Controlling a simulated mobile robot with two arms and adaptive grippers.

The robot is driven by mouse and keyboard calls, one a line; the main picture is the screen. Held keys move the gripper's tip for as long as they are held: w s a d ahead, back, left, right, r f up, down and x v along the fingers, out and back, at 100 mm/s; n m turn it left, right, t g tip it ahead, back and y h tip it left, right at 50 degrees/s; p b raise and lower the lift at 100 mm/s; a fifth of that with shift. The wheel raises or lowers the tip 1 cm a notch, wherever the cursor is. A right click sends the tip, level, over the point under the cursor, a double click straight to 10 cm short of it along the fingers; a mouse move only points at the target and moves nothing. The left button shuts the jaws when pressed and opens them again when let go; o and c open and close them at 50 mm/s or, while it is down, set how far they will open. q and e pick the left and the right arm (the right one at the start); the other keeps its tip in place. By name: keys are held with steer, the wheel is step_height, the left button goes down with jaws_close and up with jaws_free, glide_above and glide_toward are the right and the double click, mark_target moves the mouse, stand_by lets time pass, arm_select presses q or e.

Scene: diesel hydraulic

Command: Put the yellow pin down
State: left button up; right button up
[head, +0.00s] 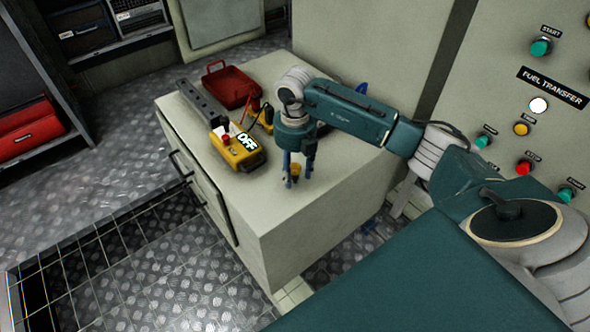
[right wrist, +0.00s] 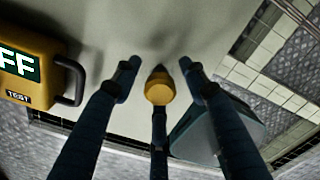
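The yellow pin (head: 295,169) is a small yellow piece with a dark tip, at the cabinet top (head: 330,205). My right gripper (head: 297,180) points down around it, with its dark blue fingers spread. In the right wrist view, the yellow pin (right wrist: 159,90) sits between the fingers of my right gripper (right wrist: 159,75). Gaps show between it and the left and right fingers, and the third finger overlaps its near side. I cannot tell whether the pin touches the surface. My left gripper is not in view.
A yellow tester (head: 238,152) reading OFF lies left of the gripper; it also shows in the right wrist view (right wrist: 28,75). Behind it are a grey bar (head: 203,103) and a red tray (head: 232,88). The cabinet's front top is clear. A button panel (head: 520,110) stands at right.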

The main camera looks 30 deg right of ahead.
mark_target(295, 165)
steer(key=shift+r, duration=0.55)
step_height(295, 165, up, 3)
steer(key=shift+w+r+p, duration=0.1)
steer(key=shift+p, duration=0.5)
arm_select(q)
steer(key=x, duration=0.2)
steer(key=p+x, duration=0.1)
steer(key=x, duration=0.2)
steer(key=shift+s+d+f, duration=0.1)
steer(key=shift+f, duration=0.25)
arm_select(e)
step_height(295, 165, up, 8)
